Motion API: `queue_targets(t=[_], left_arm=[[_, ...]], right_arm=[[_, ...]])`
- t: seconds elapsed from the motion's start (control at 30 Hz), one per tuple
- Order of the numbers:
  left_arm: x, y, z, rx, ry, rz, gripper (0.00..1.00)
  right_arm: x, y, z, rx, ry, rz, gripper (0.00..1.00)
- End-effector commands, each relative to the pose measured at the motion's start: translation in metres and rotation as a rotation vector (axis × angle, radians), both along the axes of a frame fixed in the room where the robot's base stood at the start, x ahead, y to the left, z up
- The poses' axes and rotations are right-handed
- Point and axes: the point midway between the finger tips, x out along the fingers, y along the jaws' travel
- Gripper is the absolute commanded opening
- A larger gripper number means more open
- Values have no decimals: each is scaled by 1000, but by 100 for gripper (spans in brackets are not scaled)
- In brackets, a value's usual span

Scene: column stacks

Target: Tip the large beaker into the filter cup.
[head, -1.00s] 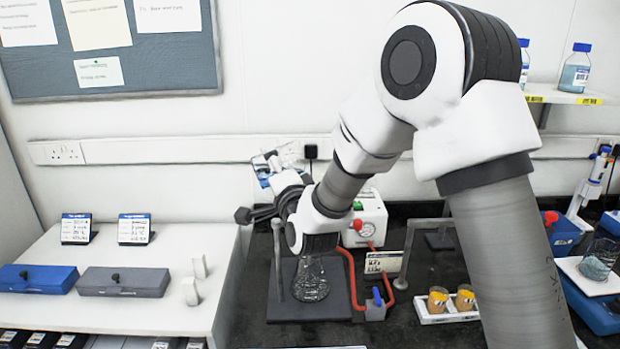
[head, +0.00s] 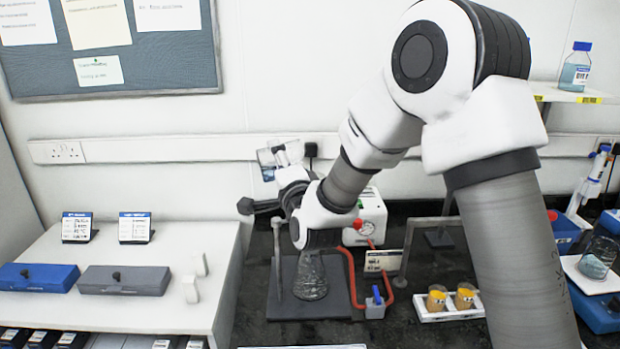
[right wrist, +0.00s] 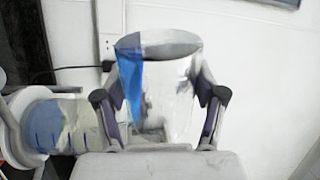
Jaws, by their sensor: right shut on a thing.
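My right gripper (right wrist: 159,97) is shut on the large beaker (right wrist: 172,85), a clear glass with a blue patch. In the right wrist view a finger sits on each side of it and its rim is at the top. In the head view the beaker (head: 267,160) shows partly behind the gripper, above the glass flask (head: 311,278). My right forearm covers the flask's top, so the filter cup there is hidden. A round cup-like thing with a bluish band (right wrist: 45,128) lies left of the gripper in the right wrist view; I cannot tell what it is. My left gripper is out of view.
A white pump box (head: 367,218) with a red hose stands behind the flask. A stand rod (head: 278,262) rises just left of it. A white tray with two orange-topped jars (head: 451,298) is to the right. Another beaker (head: 597,262) stands at the far right.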

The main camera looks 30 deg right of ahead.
Motion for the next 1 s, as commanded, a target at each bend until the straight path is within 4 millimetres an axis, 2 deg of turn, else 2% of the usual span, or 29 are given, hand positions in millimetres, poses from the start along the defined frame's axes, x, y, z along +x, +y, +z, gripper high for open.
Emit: queue_targets(t=[1.0], left_arm=[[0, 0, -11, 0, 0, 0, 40]], right_arm=[[-1, -3, 7, 117, -34, 0, 29]])
